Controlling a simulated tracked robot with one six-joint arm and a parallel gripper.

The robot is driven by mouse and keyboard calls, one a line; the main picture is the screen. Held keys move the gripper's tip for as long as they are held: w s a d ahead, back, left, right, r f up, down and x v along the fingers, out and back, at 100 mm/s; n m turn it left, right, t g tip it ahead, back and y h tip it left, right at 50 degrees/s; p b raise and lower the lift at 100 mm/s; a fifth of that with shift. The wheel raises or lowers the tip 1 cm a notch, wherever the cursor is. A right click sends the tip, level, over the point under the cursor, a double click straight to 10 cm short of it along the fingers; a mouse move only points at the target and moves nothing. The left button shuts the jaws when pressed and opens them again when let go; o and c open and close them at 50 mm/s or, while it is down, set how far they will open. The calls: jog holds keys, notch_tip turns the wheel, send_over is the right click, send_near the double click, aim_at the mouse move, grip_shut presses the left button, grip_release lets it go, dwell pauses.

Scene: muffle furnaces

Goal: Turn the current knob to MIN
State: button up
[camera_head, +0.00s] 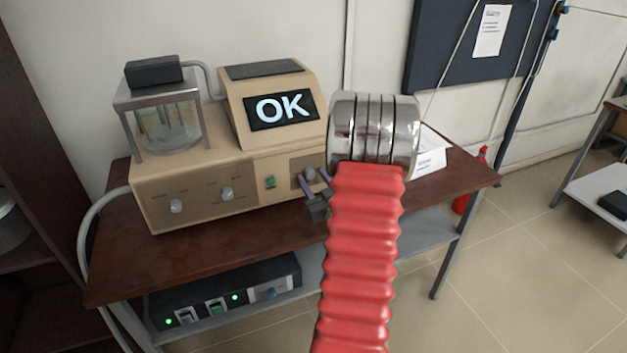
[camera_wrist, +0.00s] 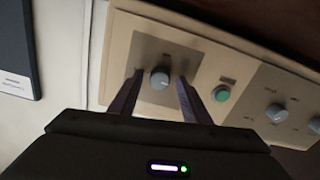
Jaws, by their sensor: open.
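A tan instrument (camera_head: 240,150) stands on the table, with a lit screen reading "OK" (camera_head: 281,109). Its front carries a grey knob (camera_head: 311,174) on a darker square plate at the right end. In the wrist view this knob (camera_wrist: 160,78) shows between the two purple fingers of my gripper (camera_wrist: 160,82). The fingers are open, one on each side, with a visible gap to the knob. In the head view my gripper (camera_head: 316,181) is at that knob and partly covers the plate. The knob's scale and label are not readable.
A green button (camera_head: 270,181) sits beside the knob, with two more knobs (camera_head: 227,193) (camera_head: 176,206) farther left. A glass vessel (camera_head: 168,125) stands on the instrument. A black box with green lights (camera_head: 222,300) is on the lower shelf. The brown tabletop's front (camera_head: 200,250) is clear.

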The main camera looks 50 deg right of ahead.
jog(key=shift+c, duration=0.6)
jog(key=c, duration=0.9)
jog(key=shift+n, duration=0.3)
jog(key=o, duration=1)
jog(key=shift+s, duration=0.1)
jog(key=v, duration=1.3)
jog(key=shift+s+a+f, duration=0.1)
jog(key=shift+s+a, duration=0.1)
